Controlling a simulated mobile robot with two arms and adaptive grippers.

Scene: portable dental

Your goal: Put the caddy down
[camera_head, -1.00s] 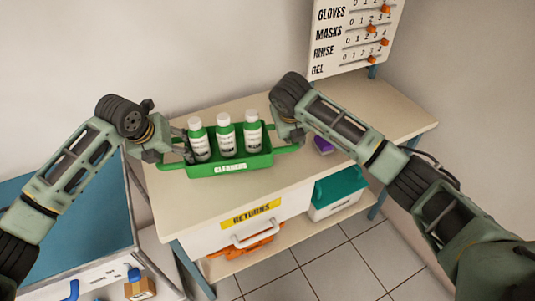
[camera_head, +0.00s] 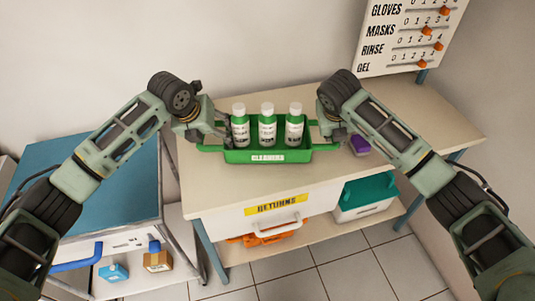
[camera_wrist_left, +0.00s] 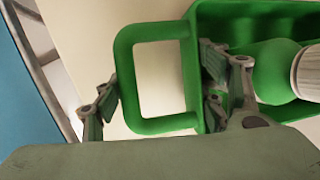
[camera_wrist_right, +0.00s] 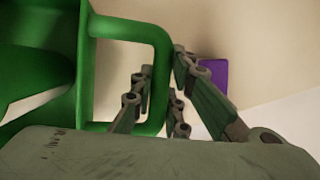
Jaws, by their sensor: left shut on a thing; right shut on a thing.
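The green caddy (camera_head: 290,155), labelled CLEANERS, is upright and level over the back part of the table top, with several white-and-green bottles (camera_head: 267,127) standing in it. I cannot tell whether its base touches the table. My left gripper (camera_head: 222,132) is shut on the caddy's left handle, a green loop (camera_wrist_left: 123,70) between its fingers in the left wrist view. My right gripper (camera_head: 328,128) is shut on the right handle, whose bar (camera_wrist_right: 160,70) passes between the fingers in the right wrist view. The caddy's underside is hidden.
The table (camera_head: 225,192) has free room in front of the caddy and to the right. A purple box (camera_head: 359,146) is close to the right gripper. A wall board with sliders (camera_head: 410,40) rises at the back right. A blue-topped cart (camera_head: 110,212) stands at the left.

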